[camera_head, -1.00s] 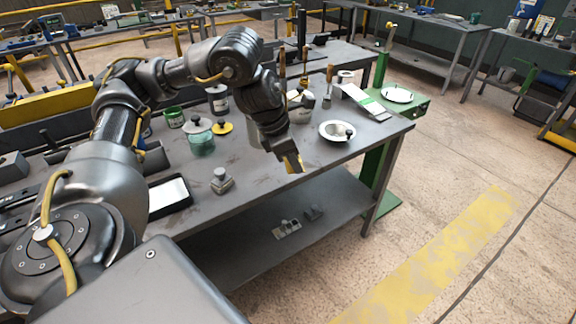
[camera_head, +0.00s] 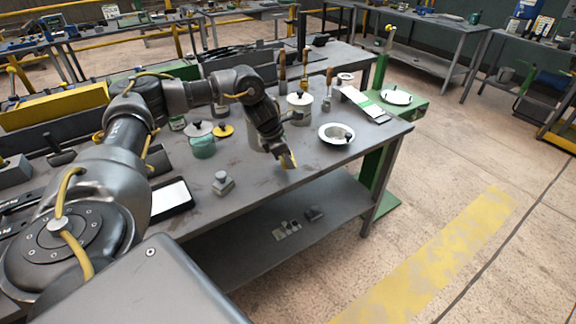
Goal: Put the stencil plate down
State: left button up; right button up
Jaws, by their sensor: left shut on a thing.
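My left gripper (camera_head: 286,161) points down over the front part of the grey workbench (camera_head: 250,187), close to its front edge. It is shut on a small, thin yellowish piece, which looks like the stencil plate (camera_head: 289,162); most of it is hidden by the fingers. I cannot tell whether the plate touches the bench top. My right gripper is not in view.

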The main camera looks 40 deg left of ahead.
pick_arm(q)
notch_tip(320, 180, down, 4)
jog(key=shift+w+a+r+p, duration=0.15)
jog(key=shift+r+p, duration=0.1)
jog(key=shift+p, duration=0.35)
jog(key=o, duration=0.8)
jog(key=shift+r, duration=0.1)
jog(key=b+v, duration=0.2)
jog(key=v, duration=1)
